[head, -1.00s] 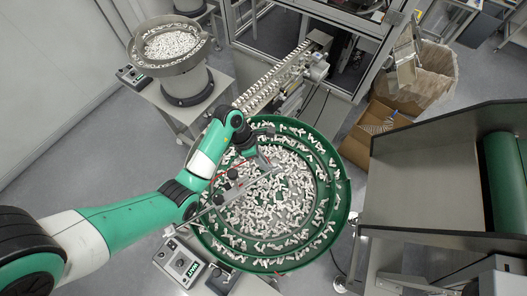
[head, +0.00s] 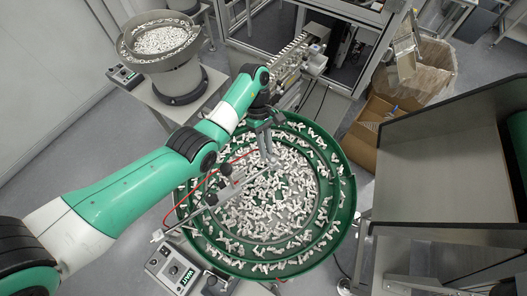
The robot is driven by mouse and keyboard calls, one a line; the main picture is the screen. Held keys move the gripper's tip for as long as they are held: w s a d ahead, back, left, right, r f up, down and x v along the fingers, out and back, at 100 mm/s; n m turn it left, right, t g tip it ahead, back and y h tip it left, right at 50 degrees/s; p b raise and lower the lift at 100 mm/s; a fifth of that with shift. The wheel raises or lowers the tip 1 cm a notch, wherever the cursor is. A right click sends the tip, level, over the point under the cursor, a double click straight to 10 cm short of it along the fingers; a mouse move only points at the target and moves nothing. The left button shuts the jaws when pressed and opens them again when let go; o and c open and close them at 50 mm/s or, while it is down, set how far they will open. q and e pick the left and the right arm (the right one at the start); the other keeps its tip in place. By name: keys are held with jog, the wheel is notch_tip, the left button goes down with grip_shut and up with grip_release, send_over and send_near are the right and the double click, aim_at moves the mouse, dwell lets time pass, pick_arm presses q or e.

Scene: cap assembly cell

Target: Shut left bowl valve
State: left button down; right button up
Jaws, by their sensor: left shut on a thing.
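The large green bowl (head: 345,200) holds many small white parts. A thin metal rod fitting (head: 205,203) with a red hose reaches over its left side. My left gripper (head: 267,153) points down over the upper middle of the bowl, near the inner end of this rod. It is shut on a small piece there, seemingly the bowl valve. The fingers hide most of it, and its handle position is too small to tell. My right gripper is out of view.
A smaller grey bowl (head: 128,52) of white parts stands at the back left. A control box (head: 170,270) is in front of the green bowl. A feeder track (head: 290,62) and open cardboard box (head: 385,118) lie behind. A grey hopper (head: 440,160) fills the right.

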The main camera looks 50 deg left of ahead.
pick_arm(q)
jog(key=shift+w+m+g+b, duration=0.3)
jog(key=shift+m+b, duration=0.4)
jog(key=shift+m, duration=0.2)
jog(key=c, duration=0.8)
grip_release()
